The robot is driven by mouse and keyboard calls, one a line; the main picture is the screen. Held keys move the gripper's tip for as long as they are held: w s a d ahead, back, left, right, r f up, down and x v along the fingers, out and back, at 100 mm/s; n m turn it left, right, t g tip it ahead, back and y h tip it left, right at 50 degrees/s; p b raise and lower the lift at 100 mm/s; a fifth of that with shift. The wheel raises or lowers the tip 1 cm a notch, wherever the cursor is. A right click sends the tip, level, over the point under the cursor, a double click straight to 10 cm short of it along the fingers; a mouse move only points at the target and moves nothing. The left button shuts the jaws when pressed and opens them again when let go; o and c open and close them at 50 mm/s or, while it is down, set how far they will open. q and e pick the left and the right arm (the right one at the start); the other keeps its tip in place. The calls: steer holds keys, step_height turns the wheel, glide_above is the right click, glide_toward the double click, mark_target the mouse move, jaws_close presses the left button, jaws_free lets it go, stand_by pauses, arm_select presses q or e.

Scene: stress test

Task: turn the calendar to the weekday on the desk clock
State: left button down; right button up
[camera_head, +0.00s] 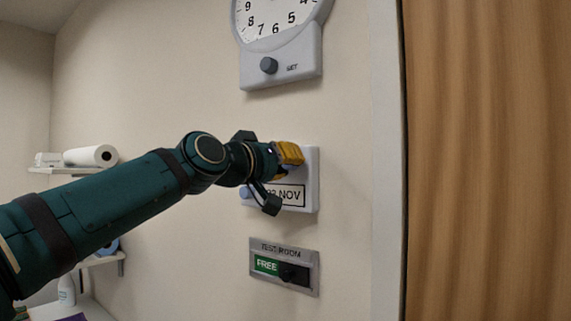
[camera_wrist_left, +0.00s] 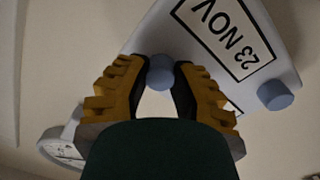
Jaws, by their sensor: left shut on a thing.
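The calendar (camera_head: 311,180) is a pale plate on the wall, with "23 NOV" in a black-framed window. My left gripper (camera_head: 290,155) is in front of its upper part and covers much of it. In the left wrist view, where the calendar (camera_wrist_left: 283,60) appears turned over, the yellow-padded fingers are shut on a round blue-grey knob (camera_wrist_left: 160,70). A second knob (camera_wrist_left: 275,95) is free, at the calendar's left in the head view. The weekday window is hidden. My right gripper is not in view.
A "TEST ROOM" sign (camera_head: 285,248) showing green "FREE", with a dark slider, is below the calendar. A shelf with a white roll (camera_head: 91,156) is at left. A wooden panel (camera_head: 490,160) stands at right. The wall between clock and calendar is bare.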

arm_select(q)
steer(key=c, duration=0.7)
jaws_free()
steer(key=v, duration=1.2)
